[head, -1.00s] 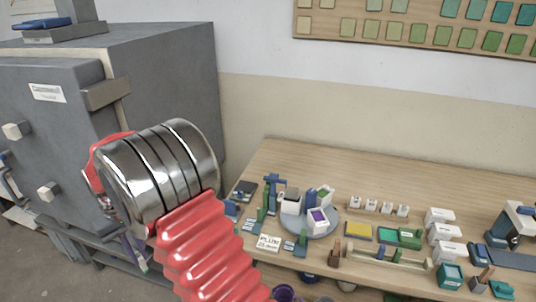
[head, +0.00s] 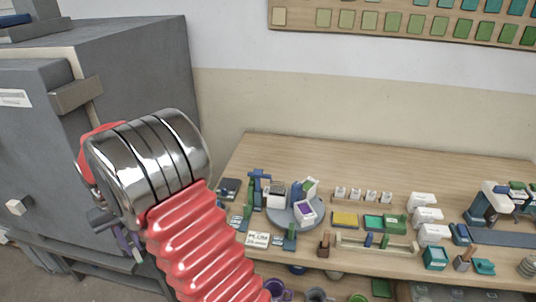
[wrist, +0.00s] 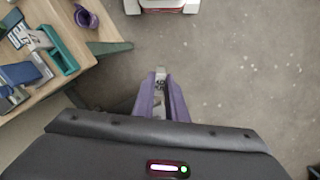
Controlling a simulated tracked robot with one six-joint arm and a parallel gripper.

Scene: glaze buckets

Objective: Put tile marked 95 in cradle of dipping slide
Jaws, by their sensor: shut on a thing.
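My gripper (wrist: 161,100) shows in the wrist view, its purple fingers shut on a small pale tile (wrist: 160,79) over bare floor. Dark marks show on the tile, but I cannot read the number. In the head view my gripper (head: 130,243) is partly hidden behind my arm, low at the left, beside the grey cabinet and apart from the bench.
The wooden bench (head: 400,182) is crowded along its front; its back strip is clear. A round grey turntable (head: 310,222) holds small containers. A grey cabinet (head: 140,65) stands at the left. A purple bucket (wrist: 86,18) shows by the bench edge in the wrist view.

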